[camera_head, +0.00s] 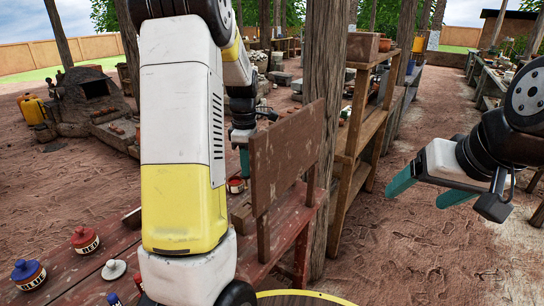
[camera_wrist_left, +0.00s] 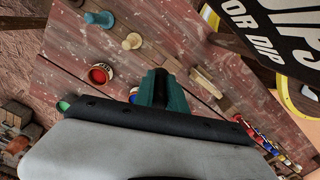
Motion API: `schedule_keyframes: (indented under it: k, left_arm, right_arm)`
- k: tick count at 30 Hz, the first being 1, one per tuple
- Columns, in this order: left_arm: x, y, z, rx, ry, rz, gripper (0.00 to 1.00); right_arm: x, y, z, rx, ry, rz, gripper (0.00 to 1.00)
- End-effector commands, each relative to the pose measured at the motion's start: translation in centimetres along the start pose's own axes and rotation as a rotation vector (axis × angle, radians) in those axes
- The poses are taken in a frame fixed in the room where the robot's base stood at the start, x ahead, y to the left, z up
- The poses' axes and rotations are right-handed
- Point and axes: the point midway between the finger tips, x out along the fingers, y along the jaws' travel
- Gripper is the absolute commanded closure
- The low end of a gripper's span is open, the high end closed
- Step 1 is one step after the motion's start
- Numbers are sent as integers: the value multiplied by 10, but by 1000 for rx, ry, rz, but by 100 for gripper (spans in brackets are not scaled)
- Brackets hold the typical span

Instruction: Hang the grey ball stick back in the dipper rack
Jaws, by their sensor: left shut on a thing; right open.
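My left gripper (camera_head: 244,160) hangs by the worn wooden sign board, beyond my large forearm. In the left wrist view its teal fingers (camera_wrist_left: 162,88) are closed together over the red table. The thing between them is hidden; I take it to be the grey ball stick, but cannot make it out. A row of small coloured items (camera_wrist_left: 265,142), possibly the dipper rack, shows at the lower right of the wrist view, partly cut off by my gripper body. My right gripper (camera_head: 422,190) is open and empty, off to the right over bare ground.
The upright sign board (camera_head: 288,155) stands close beside my left gripper. A wooden post (camera_head: 326,80) and shelf (camera_head: 352,150) are behind it.

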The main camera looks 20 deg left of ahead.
Motion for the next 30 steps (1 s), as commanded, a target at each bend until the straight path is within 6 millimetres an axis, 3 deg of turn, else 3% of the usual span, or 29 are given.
schedule_keyframes:
  k: [18,30]
  left_arm:
    - [54,0,0,-5,0,-2,100]
    - [58,0,0,-4,0,0,100]
  right_arm:
    - [0,0,0,0,0,0,22]
    - [0,0,0,0,0,0,22]
